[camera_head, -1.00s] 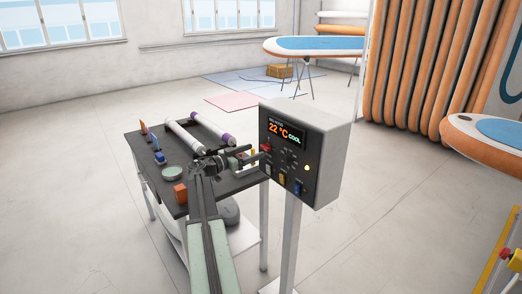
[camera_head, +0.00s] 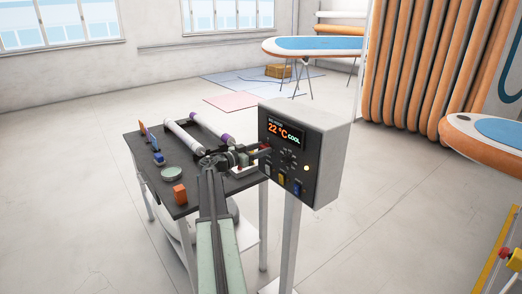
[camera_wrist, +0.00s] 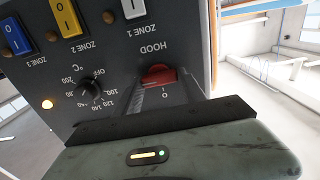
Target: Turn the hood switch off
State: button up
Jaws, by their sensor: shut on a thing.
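The grey control box (camera_head: 326,155) stands on a post, with a dark front panel and a lit display reading 22 °C COOL. The red hood switch (camera_wrist: 158,75) shows in the wrist view beside the label HOOD, with I and O marks on its plate; the panel appears upside down there. My gripper (camera_head: 264,153) reaches the left side of the panel and is shut on the red switch. In the head view the fingers mostly hide the switch. In the wrist view the dark gripper edge and grey housing fill the bottom, and the exact finger contact is hard to see.
White, yellow (camera_wrist: 65,18) and blue (camera_wrist: 16,37) zone switches and a black dial (camera_wrist: 90,84) sit close by on the panel. A dark table (camera_head: 185,204) with rolls, an orange block (camera_head: 180,194) and small items stands beside the box. Open floor lies around.

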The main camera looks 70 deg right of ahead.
jog(key=shift+w, duration=0.1)
jog(key=n, duration=0.4)
jog(key=shift+w+d, duration=0.1)
jog(key=n, duration=0.4)
jog(key=shift+n, duration=0.3)
jog(key=n, duration=0.4)
jog(key=shift+w+n, duration=0.1)
jog(key=shift+n, duration=0.2)
jog(key=n, duration=0.4)
jog(key=shift+d+f+n, duration=0.1)
jog(key=shift+n, duration=0.2)
jog(key=o, duration=1.4)
jog(key=shift+c, duration=0.2)
